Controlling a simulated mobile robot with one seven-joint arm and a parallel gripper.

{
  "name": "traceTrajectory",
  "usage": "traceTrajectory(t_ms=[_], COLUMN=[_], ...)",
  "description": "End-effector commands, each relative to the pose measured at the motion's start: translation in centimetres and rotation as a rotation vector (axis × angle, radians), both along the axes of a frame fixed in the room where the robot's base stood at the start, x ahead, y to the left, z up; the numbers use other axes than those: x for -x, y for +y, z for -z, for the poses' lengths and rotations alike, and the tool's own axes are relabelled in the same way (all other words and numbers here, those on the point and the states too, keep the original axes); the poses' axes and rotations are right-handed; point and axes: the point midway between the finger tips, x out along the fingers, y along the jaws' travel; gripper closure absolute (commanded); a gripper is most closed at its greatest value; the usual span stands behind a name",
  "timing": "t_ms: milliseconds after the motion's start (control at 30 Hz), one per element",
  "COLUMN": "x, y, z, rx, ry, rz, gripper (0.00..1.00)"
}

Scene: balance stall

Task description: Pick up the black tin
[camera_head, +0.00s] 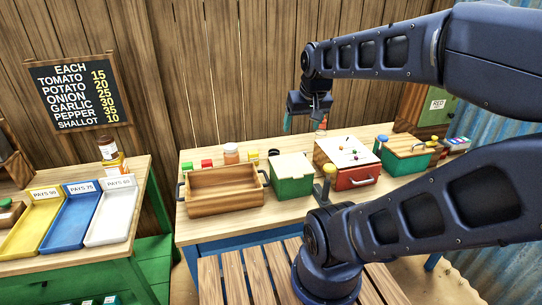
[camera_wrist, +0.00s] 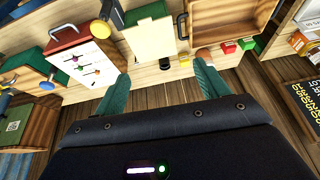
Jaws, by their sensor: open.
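The black tin (camera_head: 273,153) looks small and dark in the head view. It stands at the back of the right-hand table, behind the lidded green box and beside a yellow tin (camera_head: 253,154). In the wrist view the black tin (camera_wrist: 165,65) shows between and beyond my fingertips, next to the yellow tin (camera_wrist: 184,57). My gripper (camera_head: 303,121) is open and empty, raised above the back of the table, right of the black tin. In the wrist view its two green fingers (camera_wrist: 161,75) are spread wide.
A wooden tray (camera_head: 225,194), a green box with a pale lid (camera_head: 293,178) and a red drawer box (camera_head: 350,178) stand in front. A jar (camera_head: 231,153) stands left of the yellow tin. The plank wall (camera_head: 230,70) rises close behind the table.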

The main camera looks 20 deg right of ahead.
Motion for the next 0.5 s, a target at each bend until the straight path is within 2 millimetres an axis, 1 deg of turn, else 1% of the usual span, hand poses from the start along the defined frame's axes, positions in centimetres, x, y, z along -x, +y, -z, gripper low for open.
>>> traceTrajectory(t_ms=[33, 267, 500], x=[-1.2, -6.6, -12.1], y=[0.0, -0.3, -0.4], z=[0.3, 1.9, 4.5], rx=[-0.014, -0.072, -0.108], ry=[0.009, 0.032, 0.054], rz=[0.006, 0.064, 0.132], gripper=[0.26, 0.26, 0.26])
